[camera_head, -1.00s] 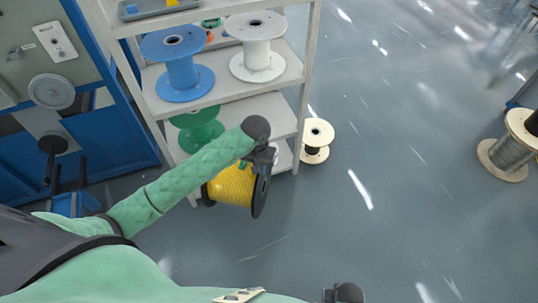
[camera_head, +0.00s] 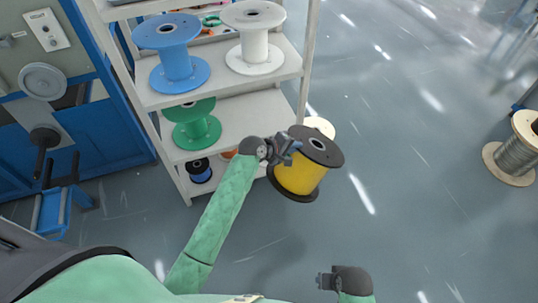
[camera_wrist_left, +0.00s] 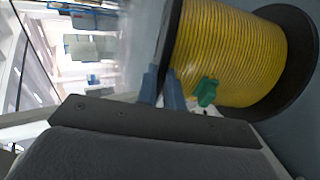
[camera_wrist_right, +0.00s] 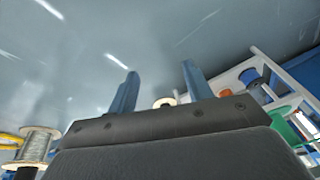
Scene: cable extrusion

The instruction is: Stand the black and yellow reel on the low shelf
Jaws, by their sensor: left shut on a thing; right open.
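The black and yellow reel (camera_head: 300,175) has black flanges and yellow cable, and hangs in the air in front of the shelf's right side, nearly upright and a little tilted. My left gripper (camera_head: 288,146) is shut on the reel's upper black flange. The left wrist view shows the reel (camera_wrist_left: 232,55) close up, a flange edge between the fingers (camera_wrist_left: 162,88) and a small green piece against the cable. The shelf unit (camera_head: 255,115) stands behind. Its lowest board is partly hidden by my left arm. My right gripper (camera_wrist_right: 160,90) is open and empty over the floor.
A pale reel (camera_head: 320,127) stands on the floor behind the held reel.

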